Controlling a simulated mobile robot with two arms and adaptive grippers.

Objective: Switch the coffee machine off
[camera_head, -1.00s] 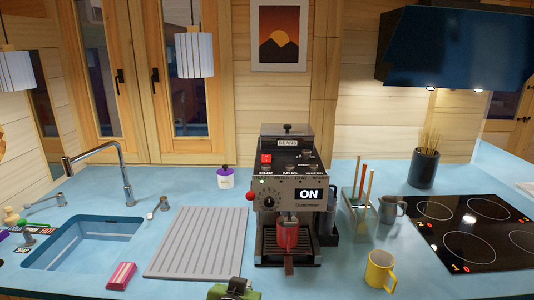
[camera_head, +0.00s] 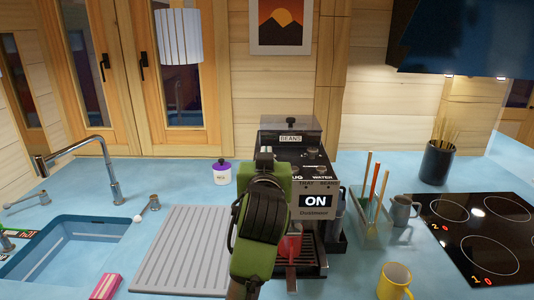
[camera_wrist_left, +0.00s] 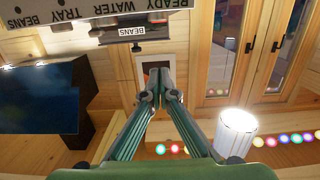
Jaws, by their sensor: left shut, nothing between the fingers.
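The coffee machine (camera_head: 316,222) stands on the blue counter, and its display (camera_head: 315,201) reads ON. My left gripper (camera_head: 264,158), green and black, is in front of the machine's left side in the head view. It hides the red switch and the dial there. In the left wrist view its fingers (camera_wrist_left: 158,84) are shut with nothing between them. That view is upside down and shows the machine's lettered panel (camera_wrist_left: 90,20) along the top edge. I cannot tell whether the fingertips touch the machine. My right gripper is not in view.
A ribbed drainboard (camera_head: 178,250) and sink (camera_head: 62,252) lie to the left. A rack with coloured sticks (camera_head: 370,222), a grey jug (camera_head: 402,212), a yellow mug (camera_head: 395,282) and a cooktop (camera_head: 482,232) are to the right. A purple-lidded jar (camera_head: 221,175) stands behind the drainboard.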

